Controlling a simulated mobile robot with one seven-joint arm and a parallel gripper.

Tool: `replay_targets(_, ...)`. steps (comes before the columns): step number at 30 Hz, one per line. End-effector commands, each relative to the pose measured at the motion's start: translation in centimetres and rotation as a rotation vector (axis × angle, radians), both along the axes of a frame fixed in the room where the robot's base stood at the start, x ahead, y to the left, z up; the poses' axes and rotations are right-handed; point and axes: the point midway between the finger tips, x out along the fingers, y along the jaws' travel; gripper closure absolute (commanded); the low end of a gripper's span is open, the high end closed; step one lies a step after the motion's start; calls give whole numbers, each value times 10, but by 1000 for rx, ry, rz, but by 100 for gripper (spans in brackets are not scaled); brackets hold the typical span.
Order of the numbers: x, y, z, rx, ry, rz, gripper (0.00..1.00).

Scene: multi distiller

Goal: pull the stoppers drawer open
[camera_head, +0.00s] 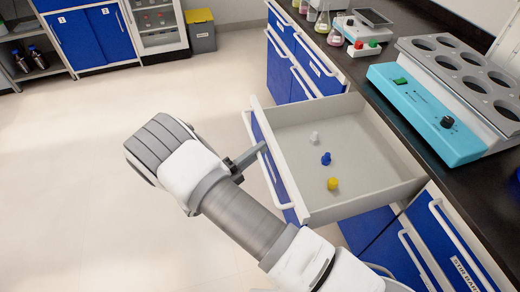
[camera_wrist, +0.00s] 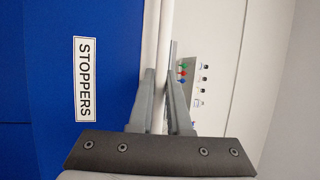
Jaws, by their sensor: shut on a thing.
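The stoppers drawer (camera_head: 280,115) stands pulled out from the bench, its blue front to the left. Inside lie a white stopper (camera_head: 314,138), a blue stopper (camera_head: 326,158) and a yellow stopper (camera_head: 333,184). In the wrist view its blue front carries the STOPPERS label (camera_wrist: 86,80). My gripper (camera_head: 262,148) is at the drawer's white handle (camera_head: 272,180). In the wrist view my gripper (camera_wrist: 161,103) has its fingers shut on the white handle bar (camera_wrist: 165,45).
The black bench top (camera_head: 440,150) holds a turquoise multi-well heater (camera_head: 425,112) and several flasks. Other blue drawers (camera_head: 315,66) sit beside the open one. A grey bin with a yellow lid (camera_head: 202,32) and cabinets stand at the back. The floor (camera_head: 90,200) to the left is clear.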

Motion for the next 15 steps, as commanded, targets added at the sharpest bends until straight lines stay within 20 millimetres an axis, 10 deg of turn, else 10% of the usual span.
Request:
replay_targets(3,0,0,0,0,0,0,100)
replay_targets(4,0,0,0,1,1,0,80)
replay_targets(8,0,0,0,1,1,0,57)
replay_targets(15,0,0,0,1,1,0,54)
